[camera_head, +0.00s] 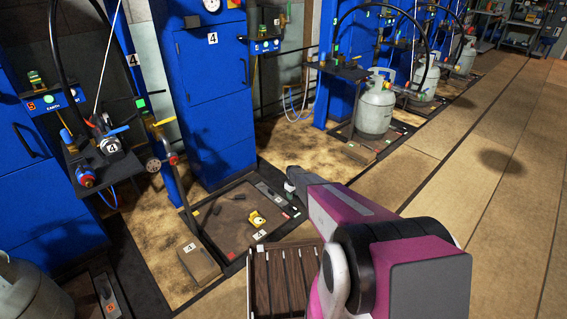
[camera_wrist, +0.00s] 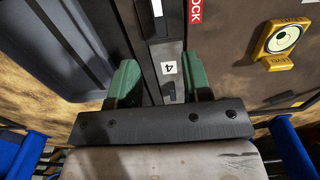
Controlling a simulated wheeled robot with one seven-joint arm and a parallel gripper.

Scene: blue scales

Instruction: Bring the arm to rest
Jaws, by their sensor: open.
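My arm reaches forward from the lower right in the head view, over the floor in front of the scale platform (camera_head: 225,225). My gripper (camera_wrist: 162,82) shows in the wrist view with two green fingers spread apart. The gap between the fingers is empty. Below and between them lies a dark strip with a white tag marked 4 (camera_wrist: 168,68). In the head view the gripper's end is small and its fingers cannot be made out.
A wooden slatted crate (camera_head: 262,285) stands close under my arm. Blue cabinets (camera_head: 205,90) and a grey gas cylinder (camera_head: 375,108) stand beyond. Floor at right is clear.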

